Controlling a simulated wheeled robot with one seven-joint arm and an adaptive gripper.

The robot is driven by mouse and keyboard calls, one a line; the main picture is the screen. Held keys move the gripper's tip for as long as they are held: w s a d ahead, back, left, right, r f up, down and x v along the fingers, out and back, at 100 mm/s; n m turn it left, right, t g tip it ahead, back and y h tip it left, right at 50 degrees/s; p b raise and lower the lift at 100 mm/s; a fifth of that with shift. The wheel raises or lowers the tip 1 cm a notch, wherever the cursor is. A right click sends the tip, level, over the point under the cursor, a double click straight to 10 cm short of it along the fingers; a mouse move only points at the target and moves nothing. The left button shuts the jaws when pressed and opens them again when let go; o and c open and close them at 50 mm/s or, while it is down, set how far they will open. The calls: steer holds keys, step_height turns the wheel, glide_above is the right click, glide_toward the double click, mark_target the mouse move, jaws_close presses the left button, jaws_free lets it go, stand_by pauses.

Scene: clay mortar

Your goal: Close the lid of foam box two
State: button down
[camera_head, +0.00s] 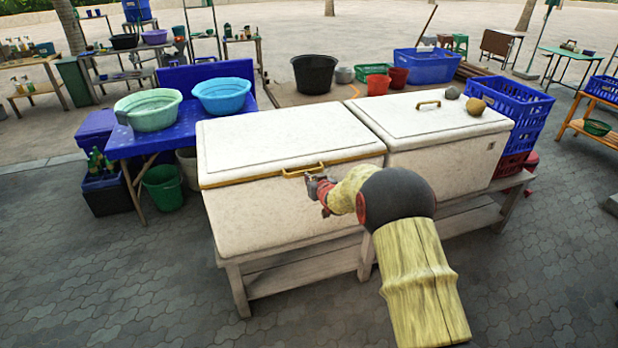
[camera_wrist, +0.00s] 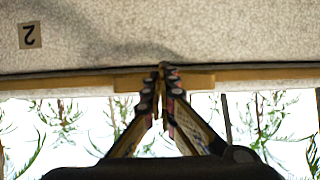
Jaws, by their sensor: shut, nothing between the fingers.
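Foam box two (camera_head: 270,215) is the left white box on the wooden stand; a label "2" on it shows upside down in the wrist view (camera_wrist: 30,35). Its white lid (camera_head: 285,135) lies over the box top, nearly flat, with a yellow strip and a yellow handle (camera_head: 302,170) along the front edge. I cannot tell whether a thin gap is left under the lid. My gripper (camera_head: 314,183) is at the front edge beside the handle. In the wrist view, its fingertips (camera_wrist: 164,78) are together at the yellow strip, holding nothing. My arm hides part of the box's front.
A second white box (camera_head: 445,165) stands close on the right, its lid down, with two stones (camera_head: 476,106) on it. Blue crates (camera_head: 512,110) stand beyond it. A blue table (camera_head: 190,125) with basins stands at the left. The paving in front is clear.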

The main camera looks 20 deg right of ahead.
steer(key=v, duration=1.2)
